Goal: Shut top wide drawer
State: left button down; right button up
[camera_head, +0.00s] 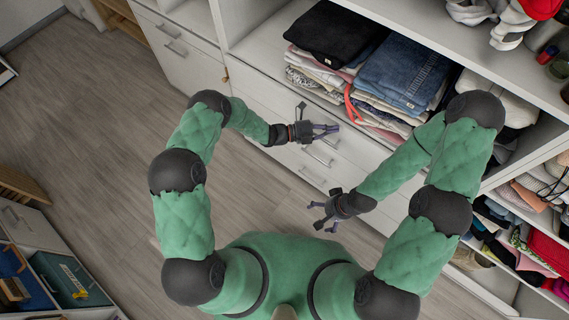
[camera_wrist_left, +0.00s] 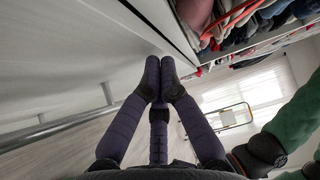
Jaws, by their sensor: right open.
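The white wide drawer front (camera_head: 272,102) lies just below the shelf of folded clothes in the head view. Bar handles (camera_head: 319,155) show on the drawer fronts beside my left gripper. My left gripper (camera_head: 334,129) is at the drawer fronts, with its fingers drawn together and nothing seen between them. In the left wrist view its fingertips (camera_wrist_left: 159,72) meet near a white panel (camera_wrist_left: 60,60) with a bar handle (camera_wrist_left: 62,126). I cannot tell whether they touch the panel, or how far the drawer stands out. My right gripper (camera_head: 320,215) is open and empty, lower and away from the drawers.
Folded jeans (camera_head: 405,68) and a dark folded garment (camera_head: 335,32) top stacks on the shelf above the drawers. Cubbies of clothes (camera_head: 535,205) are at the right. A low cabinet (camera_head: 35,230) stands at the far left. The wooden floor (camera_head: 100,130) between is clear.

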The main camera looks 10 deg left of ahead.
pick_arm(q)
jog(key=s+p+v, duration=0.2)
jog(key=p+v, duration=0.1)
jog(key=v, duration=0.9)
jog(key=shift+s+p, duration=0.35)
jog(key=shift+s, duration=0.1)
jog(key=s+a+f+m+g+y, duration=0.1)
jog(key=s+f+m+g+y, duration=0.3)
jog(key=s+m, duration=0.45)
jog(key=s+a+f+m+g+y, duration=0.1)
jog(key=s+f+m+g+y, duration=0.35)
jog(key=s+m, duration=0.45)
jog(key=s+a+r+m+t+y, duration=0.1)
jog(key=s+a+m+t+y, duration=0.3)
jog(key=m, duration=1.5)
jog(key=shift+s+a+r+y, duration=0.4)
jog(key=shift+s+a+y, duration=0.1)
jog(key=shift+a, duration=0.2)
